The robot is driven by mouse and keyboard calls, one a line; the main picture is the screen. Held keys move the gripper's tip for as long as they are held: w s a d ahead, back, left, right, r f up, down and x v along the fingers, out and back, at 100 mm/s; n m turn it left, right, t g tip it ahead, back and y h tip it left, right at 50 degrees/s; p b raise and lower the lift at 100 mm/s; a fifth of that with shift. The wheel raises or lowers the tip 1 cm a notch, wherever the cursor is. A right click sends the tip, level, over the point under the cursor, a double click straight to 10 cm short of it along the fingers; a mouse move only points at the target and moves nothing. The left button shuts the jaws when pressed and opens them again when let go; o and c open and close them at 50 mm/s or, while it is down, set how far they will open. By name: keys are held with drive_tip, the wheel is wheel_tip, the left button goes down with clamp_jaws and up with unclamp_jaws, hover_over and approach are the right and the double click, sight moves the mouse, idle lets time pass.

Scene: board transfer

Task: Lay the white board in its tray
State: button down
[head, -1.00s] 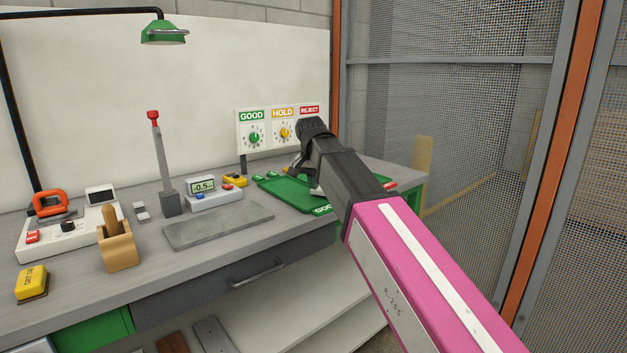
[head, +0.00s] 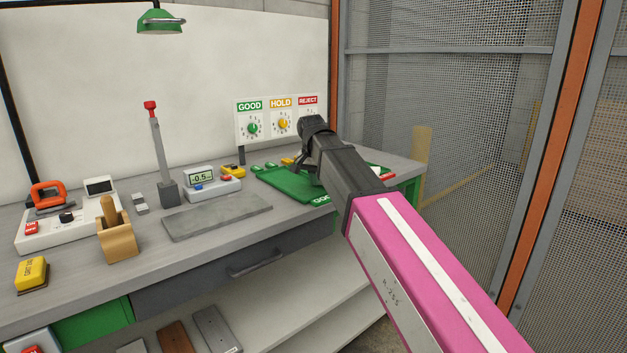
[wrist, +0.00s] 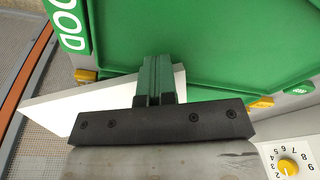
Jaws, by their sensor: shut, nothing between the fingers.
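The green tray (head: 290,185) labelled GOOD lies at the right end of the grey workbench. It fills much of the wrist view (wrist: 220,40). A white board (wrist: 60,103) shows in the wrist view beyond my gripper, overlapping the tray's edge in the picture; whether it rests on the tray I cannot tell. In the head view my arm hides the board. My gripper (wrist: 157,65) is shut, its green-faced fingers together in front of the board and over the tray, with nothing between them.
A sign panel (head: 281,120) with GOOD, HOLD and REJECT dials stands behind the tray. A mesh fence (head: 440,110) bounds the right side.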

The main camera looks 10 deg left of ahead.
drive_tip(key=shift+w+d, duration=0.1)
drive_tip(key=shift+w, duration=0.15)
drive_tip(key=shift+s, duration=0.15)
drive_tip(key=shift+s+a, duration=0.25)
drive_tip(key=shift+s, duration=0.8)
wheel_tip(320, 180, up, 7)
idle(0.6)
